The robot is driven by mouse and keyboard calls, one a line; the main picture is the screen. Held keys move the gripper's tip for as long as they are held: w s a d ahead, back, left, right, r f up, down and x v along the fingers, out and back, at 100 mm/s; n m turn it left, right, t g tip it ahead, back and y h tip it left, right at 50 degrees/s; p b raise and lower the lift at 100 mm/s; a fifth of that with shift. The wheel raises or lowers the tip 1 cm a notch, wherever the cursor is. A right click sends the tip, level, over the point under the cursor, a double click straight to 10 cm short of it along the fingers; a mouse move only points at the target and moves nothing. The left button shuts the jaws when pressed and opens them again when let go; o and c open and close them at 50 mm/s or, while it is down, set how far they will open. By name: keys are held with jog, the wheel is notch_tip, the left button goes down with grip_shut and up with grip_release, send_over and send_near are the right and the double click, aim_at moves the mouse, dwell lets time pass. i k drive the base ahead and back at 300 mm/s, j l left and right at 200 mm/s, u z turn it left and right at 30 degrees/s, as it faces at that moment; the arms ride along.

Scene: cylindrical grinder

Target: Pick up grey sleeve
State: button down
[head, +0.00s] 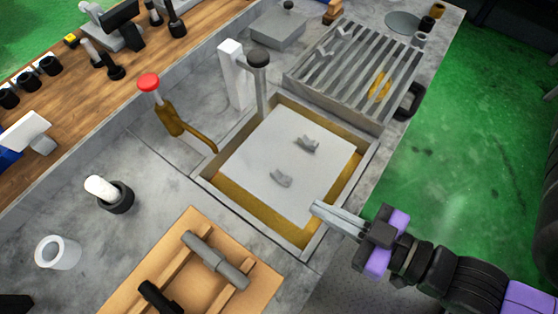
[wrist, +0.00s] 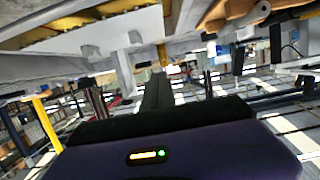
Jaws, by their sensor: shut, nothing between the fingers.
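A small grey ring-shaped piece (head: 419,39), which looks like a grey sleeve, stands at the far right end of the bench. A larger, pale grey hollow cylinder (head: 58,252) stands upright at the lower left; I cannot tell for sure which is the grey sleeve. My gripper (head: 317,208) is shut and empty. Its tip is at the front right rim of the shallow basin, apart from both pieces. In the wrist view I cannot make out either piece clearly.
The basin (head: 207,187) holds a white plate (head: 262,165) with two small grey pieces. Beyond it is a slatted grey rack (head: 300,72). A wooden tray (head: 262,287) with a grey shaft (head: 215,260) lies in front. A red-topped lever (head: 149,84) and a post (head: 233,76) stand up.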

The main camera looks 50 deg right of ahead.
aim_at(419, 41)
jog(key=k+l, duration=0.1)
jog(key=i+j+z, duration=0.1)
jog(key=z, duration=1.75)
jog(key=i+l+u, duration=0.15)
jog(key=l+u, duration=0.2)
jog(key=l, duration=0.35)
jog(key=l+u, duration=0.3)
jog(key=l, duration=0.4)
